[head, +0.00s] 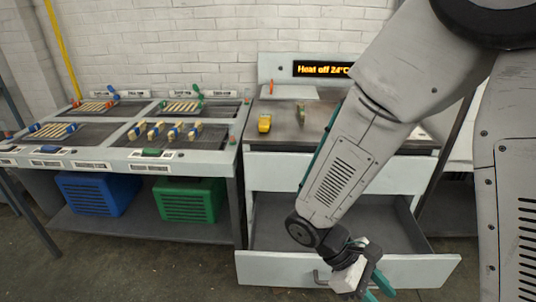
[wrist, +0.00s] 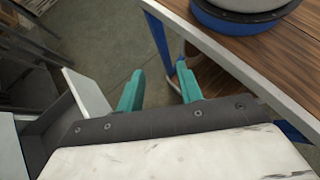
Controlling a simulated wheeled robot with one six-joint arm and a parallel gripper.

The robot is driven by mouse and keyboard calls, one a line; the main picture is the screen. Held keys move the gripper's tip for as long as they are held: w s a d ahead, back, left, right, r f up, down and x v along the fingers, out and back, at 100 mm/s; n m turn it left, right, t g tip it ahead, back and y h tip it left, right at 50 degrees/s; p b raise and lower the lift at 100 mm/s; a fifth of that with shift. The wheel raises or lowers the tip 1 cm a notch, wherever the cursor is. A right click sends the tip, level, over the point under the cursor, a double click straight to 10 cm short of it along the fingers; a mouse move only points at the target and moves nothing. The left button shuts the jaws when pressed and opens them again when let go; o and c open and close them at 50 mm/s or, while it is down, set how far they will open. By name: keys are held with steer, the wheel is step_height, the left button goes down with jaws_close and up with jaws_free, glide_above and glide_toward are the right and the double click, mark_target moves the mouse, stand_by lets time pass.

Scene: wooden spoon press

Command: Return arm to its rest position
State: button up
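My arm hangs down across the right of the head view. My gripper (head: 378,293) is low at the bottom, in front of the pulled-out drawer (head: 400,270) of the press bench. In the wrist view my gripper (wrist: 160,72) has its two teal fingers apart with nothing between them; grey floor shows in the gap. The press bench (head: 283,135) has a display (head: 322,69) reading "Heat off 24°C", partly covered at its right end by my arm.
A workbench (head: 105,133) with wooden spoons stands left; a blue crate (head: 97,194) and green crate (head: 190,201) sit beneath. A yellow object (head: 264,124) lies on the press bench. In the wrist view a wood-topped table (wrist: 220,60) is close on the right.

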steer(key=s+d+r+m+t+y, duration=0.1)
steer(key=d+r+m+t+y, duration=0.1)
steer(key=r, duration=0.8)
steer(key=s+d+r+m+t+y, duration=0.2)
steer(key=r+m+t+y, duration=0.3)
steer(key=r+m+y, duration=0.2)
step_height(320, 180, up, 3)
steer(key=shift+s+d+r+m, duration=0.1)
steer(key=shift+s+d+m, duration=0.2)
steer(key=shift+m, duration=0.7)
